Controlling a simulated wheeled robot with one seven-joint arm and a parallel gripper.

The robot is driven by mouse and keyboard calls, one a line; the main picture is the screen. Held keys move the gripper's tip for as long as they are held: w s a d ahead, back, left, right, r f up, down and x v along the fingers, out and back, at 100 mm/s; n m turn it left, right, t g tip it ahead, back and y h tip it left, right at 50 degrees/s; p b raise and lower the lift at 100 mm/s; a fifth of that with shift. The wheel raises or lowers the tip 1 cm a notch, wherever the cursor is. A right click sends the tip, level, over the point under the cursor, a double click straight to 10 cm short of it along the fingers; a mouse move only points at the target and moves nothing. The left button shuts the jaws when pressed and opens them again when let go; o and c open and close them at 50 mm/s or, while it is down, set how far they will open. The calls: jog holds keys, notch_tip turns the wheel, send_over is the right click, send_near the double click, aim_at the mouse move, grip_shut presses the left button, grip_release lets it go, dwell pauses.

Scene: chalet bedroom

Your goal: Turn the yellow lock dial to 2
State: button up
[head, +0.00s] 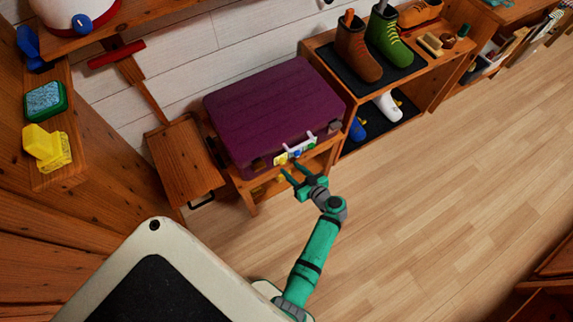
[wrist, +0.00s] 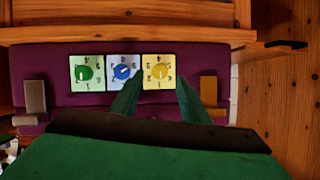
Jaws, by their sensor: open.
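The yellow lock dial (wrist: 160,71) is a round knob on a yellow numbered plate, at the right of a row of three dials in the wrist view. It also shows at the left of the row in the head view (head: 281,160). The blue dial (wrist: 123,73) and the green dial (wrist: 85,73) sit beside it. They are on the front of the purple suitcase (head: 270,110). My gripper (head: 290,168) is open in front of the suitcase. In the wrist view its fingertips (wrist: 158,86) lie on either side of the yellow dial. Contact and the dial's exact setting cannot be told.
The suitcase lies on a low wooden stand (head: 250,188), with a white handle (head: 300,141) near the dials. The floor (head: 430,190) to the right is clear.

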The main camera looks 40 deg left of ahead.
aim_at(284, 163)
jog(key=shift+x, duration=2.2)
jog(key=c, duration=1)
